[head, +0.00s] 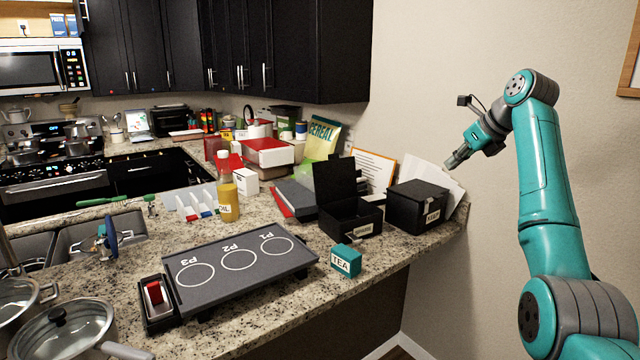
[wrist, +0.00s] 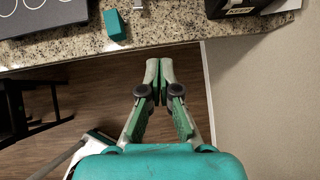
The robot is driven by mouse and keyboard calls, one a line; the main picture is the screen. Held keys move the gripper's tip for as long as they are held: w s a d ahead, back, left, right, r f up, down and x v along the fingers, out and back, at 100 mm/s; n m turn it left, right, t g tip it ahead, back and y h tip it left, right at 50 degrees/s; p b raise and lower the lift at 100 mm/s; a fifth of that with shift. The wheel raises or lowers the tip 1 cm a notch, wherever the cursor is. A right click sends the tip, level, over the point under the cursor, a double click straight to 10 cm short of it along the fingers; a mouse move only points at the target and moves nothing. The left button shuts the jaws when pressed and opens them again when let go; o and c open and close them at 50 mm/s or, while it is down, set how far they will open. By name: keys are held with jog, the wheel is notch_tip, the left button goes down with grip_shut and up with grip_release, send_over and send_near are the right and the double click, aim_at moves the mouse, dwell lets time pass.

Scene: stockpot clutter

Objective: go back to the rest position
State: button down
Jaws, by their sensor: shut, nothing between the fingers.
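My gripper (head: 455,161) is raised at the right, to the right of the counter's end and near the wall in the head view. In the wrist view my gripper (wrist: 160,68) points toward the counter edge, over the floor. Its two fingers are together with nothing between them. No object touches it.
The granite counter (head: 385,255) holds a closed black box (head: 415,208), an open black box (head: 345,215), a teal TEA box (head: 346,261), a dark plate marked P1 to P3 (head: 240,262) and an oil bottle (head: 228,195). Pots stand at lower left.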

jog(key=a+f+n+t+h, duration=0.1)
jog(key=a+f+n, duration=0.15)
jog(key=f, duration=1.45)
jog(key=a+f+n+t, duration=0.1)
jog(key=f+n, duration=0.2)
jog(key=f, duration=1.4)
jog(key=s+a+f+n+t+h, duration=0.1)
jog(key=s+a+f+n, duration=0.2)
jog(key=s+f, duration=0.8)
jog(key=s+a+f+n+t+h, duration=0.1)
jog(key=s+a+f+n, duration=0.15)
jog(key=s+f, duration=0.75)
jog(key=s+a+f+n, duration=0.1)
jog(key=s+f+n, duration=0.15)
jog(key=s, duration=0.65)
jog(key=s+a+f+n+t+h, duration=0.1)
jog(key=s+f+n, duration=0.15)
jog(key=s, duration=0.65)
jog(key=s+a+f+n, duration=0.2)
jog(key=s+n, duration=0.2)
jog(key=s, duration=0.6)
jog(key=s+a+r+n+t, duration=0.1)
jog(key=s+r+n+t, duration=0.2)
jog(key=s+r+n, duration=0.7)
jog(key=s+r, duration=0.9)
jog(key=s, duration=0.4)
jog(key=shift+r, duration=0.25)
